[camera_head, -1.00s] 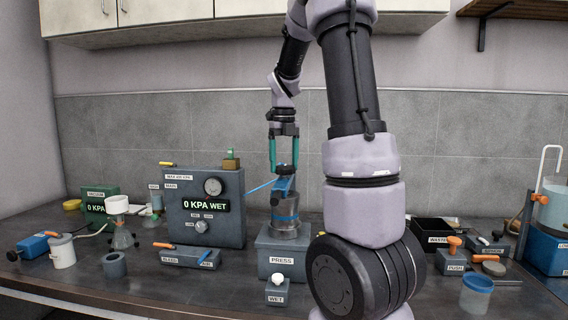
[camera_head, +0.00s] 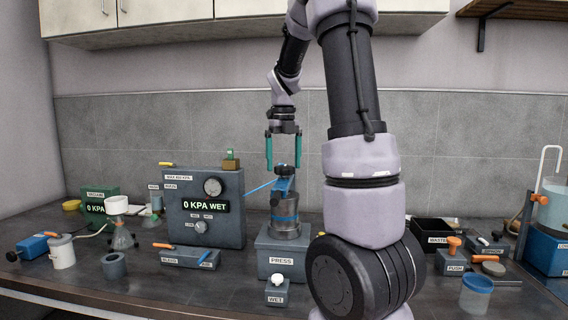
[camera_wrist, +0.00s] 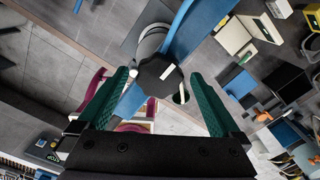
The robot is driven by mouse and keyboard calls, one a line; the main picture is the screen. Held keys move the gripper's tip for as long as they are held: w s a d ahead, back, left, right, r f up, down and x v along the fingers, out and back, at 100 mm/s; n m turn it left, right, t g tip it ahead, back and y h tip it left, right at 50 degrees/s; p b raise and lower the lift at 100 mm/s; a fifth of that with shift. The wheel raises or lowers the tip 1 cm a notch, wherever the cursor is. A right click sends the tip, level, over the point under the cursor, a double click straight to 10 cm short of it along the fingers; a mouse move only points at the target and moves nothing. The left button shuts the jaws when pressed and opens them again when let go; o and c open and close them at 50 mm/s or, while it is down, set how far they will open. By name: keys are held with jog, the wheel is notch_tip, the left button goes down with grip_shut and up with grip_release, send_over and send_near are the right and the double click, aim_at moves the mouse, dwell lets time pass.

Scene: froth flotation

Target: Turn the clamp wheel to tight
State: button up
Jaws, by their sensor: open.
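The clamp wheel (camera_head: 284,170) is a small dark knob on top of the press (camera_head: 283,246), above a blue clamp bar (camera_head: 284,186) and a grey metal cylinder. In the wrist view the dark wheel (camera_wrist: 160,77) has angled edges and a white mark, with the blue bar (camera_wrist: 198,25) running under it. My gripper (camera_head: 283,165) points straight down just above the wheel, fingers apart and empty. In the wrist view the green fingers of my gripper (camera_wrist: 161,75) show on either side of the wheel with gaps. I cannot tell whether the fingertips reach down to its level.
A grey box with a dial and a "0 KPA WET" display (camera_head: 206,207) stands left of the press. A small WET block (camera_head: 277,290) with a white knob sits in front. A black waste tray (camera_head: 433,230) lies right. My arm hides part of the bench right of the press.

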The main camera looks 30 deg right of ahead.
aim_at(284, 166)
notch_tip(284, 166, up, 10)
jog(key=shift+r, duration=0.15)
dwell(0.6)
jog(key=s+a+f+n+t, duration=0.1)
jog(key=s+a+n, duration=0.3)
jog(key=n, duration=0.6)
jog(key=s+a+f+n+t+y, duration=0.1)
jog(key=s+a+n+t, duration=0.2)
jog(key=s+n, duration=0.6)
jog(key=s+a+f+n+t+y, duration=0.1)
jog(key=s+a+n+t, duration=0.2)
jog(key=n, duration=1)
jog(key=shift+s+a+f, duration=0.35)
jog(key=shift+s+a, duration=1.35)
jog(key=shift+s, duration=0.2)
